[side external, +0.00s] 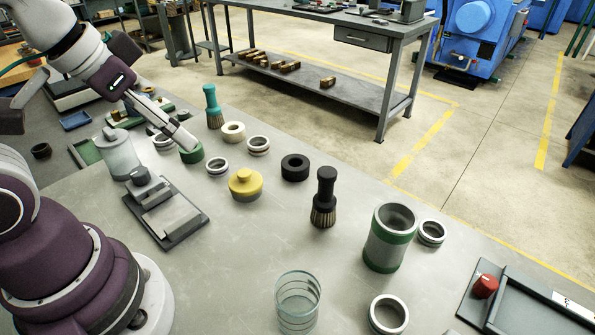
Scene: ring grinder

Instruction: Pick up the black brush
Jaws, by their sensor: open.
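The black brush (324,198) stands upright on the grey table, bristles down and handle up, right of the middle in the side external view. My gripper (190,145) is at the upper left, low over the table near a green ring (191,152). It is open, and I see nothing held in it. It is well to the left of the brush, with the yellow lidded piece (245,184) and several rings between them. Whether the fingertips touch the green ring is unclear.
A black ring (295,167) lies close behind the brush. A teal brush (213,108) stands farther back. A green-banded cylinder (390,238) is right of the black brush, and a glass beaker (298,302) is in front. Bare table (240,240) lies left of the brush.

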